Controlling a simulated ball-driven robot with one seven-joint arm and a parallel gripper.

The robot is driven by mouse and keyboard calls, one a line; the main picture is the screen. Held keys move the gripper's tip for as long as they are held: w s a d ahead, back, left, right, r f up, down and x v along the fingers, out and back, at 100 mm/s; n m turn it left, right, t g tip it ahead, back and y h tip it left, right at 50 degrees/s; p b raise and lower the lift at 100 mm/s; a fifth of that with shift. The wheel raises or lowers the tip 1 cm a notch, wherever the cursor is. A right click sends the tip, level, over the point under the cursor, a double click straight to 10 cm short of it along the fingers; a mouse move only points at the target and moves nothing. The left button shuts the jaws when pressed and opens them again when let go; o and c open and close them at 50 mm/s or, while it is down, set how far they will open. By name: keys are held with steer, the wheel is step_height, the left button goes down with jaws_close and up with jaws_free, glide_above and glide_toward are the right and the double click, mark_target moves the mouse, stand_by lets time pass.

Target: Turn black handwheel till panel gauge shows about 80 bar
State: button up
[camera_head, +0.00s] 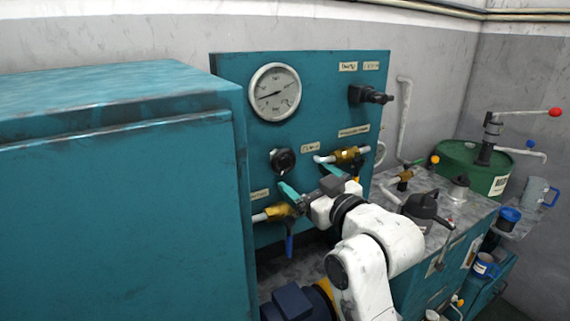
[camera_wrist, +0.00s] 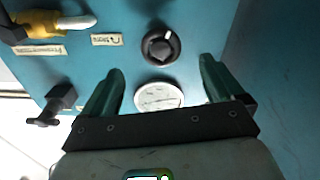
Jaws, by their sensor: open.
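The panel gauge (camera_head: 274,92) is a round white dial high on the teal panel (camera_head: 325,85). Its dark needle lies nearly level, tilted slightly; the numbers are too small to read. A round black knob (camera_head: 283,161), apparently the handwheel, sits below the gauge. My gripper (camera_head: 306,178) is open in front of the panel, its green fingers just below and right of the knob, apparently not touching it. In the wrist view the knob (camera_wrist: 160,46) lies beyond the gap between the open fingers (camera_wrist: 161,72), and the gauge (camera_wrist: 158,96) shows between them.
A black cross-handled valve (camera_head: 372,95) sits at the panel's upper right. Brass valves (camera_head: 347,155) and (camera_head: 278,211) with pipes stick out near my gripper. A teal cabinet (camera_head: 120,190) fills the left. A green drum (camera_head: 475,165) stands at right.

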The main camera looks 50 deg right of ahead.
mark_target(284, 165)
steer(key=p+x, duration=0.1)
steer(key=x, duration=0.8)
steer(key=shift+w+f+p, duration=0.1)
steer(key=shift+w+p, duration=0.05)
steer(key=shift+p, duration=0.15)
steer(key=c, duration=1)
steer(key=shift+o, duration=0.2)
steer(key=shift+m, duration=0.4)
steer(key=m+p, duration=0.2)
steer(key=m, duration=0.2)
steer(key=shift+a, duration=0.2)
steer(key=shift+m+p, duration=0.55)
steer(key=shift+m, duration=1.85)
